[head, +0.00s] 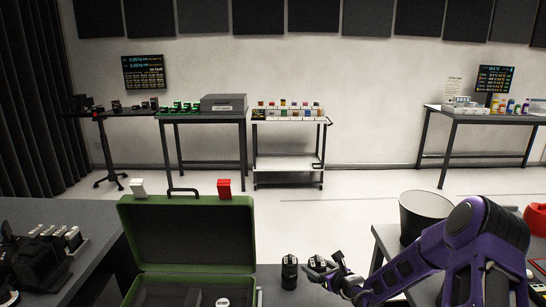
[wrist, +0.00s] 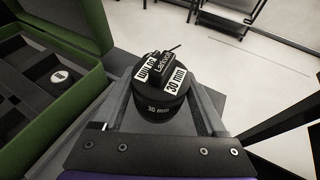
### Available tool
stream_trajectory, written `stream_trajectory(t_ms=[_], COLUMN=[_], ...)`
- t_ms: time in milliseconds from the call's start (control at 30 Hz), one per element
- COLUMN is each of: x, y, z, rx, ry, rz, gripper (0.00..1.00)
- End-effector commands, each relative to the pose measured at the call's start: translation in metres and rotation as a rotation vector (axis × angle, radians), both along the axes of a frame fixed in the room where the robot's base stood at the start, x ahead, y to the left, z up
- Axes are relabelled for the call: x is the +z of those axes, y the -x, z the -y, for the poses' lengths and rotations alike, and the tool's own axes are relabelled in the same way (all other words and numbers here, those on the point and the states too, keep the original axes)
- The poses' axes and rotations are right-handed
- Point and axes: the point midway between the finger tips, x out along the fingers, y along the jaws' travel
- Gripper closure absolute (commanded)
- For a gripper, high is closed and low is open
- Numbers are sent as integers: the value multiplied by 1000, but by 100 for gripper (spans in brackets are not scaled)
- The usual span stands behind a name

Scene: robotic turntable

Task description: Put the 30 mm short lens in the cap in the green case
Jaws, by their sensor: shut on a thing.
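The 30 mm short lens (wrist: 158,108) is a black cylinder whose dark cap carries white "30 mm" labels and a small raised block on top. It looks upright between my jaws in the wrist view. It also shows in the head view (head: 290,275), right of the case. My gripper (head: 314,267) is shut on it from the right; in the wrist view the fingers (wrist: 160,114) lie on both sides of it. I cannot tell whether its base touches the table. The green case (head: 254,240) stands open to the left, with dark compartments and a white round label (wrist: 60,76) inside.
A grey table (wrist: 52,165) lies under the case, with bare room between case and lens. Black equipment (head: 40,260) stands at the far left. A dark bin (head: 424,215) is at the right. The case's raised lid (head: 190,235) is tall at the back.

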Motion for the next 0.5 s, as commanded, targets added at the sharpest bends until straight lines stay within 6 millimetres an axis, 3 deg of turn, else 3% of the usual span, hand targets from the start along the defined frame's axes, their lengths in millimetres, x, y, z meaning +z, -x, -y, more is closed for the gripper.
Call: stream_trajectory(t_ms=[33,200,400,500], x=[16,54,82,90], y=[16,73,130,148], z=[2,2,0,-2], rx=[9,34,47,49], ry=[4,5,6,5], rz=[3,2,-10,-16], gripper=[100,100,100,100])
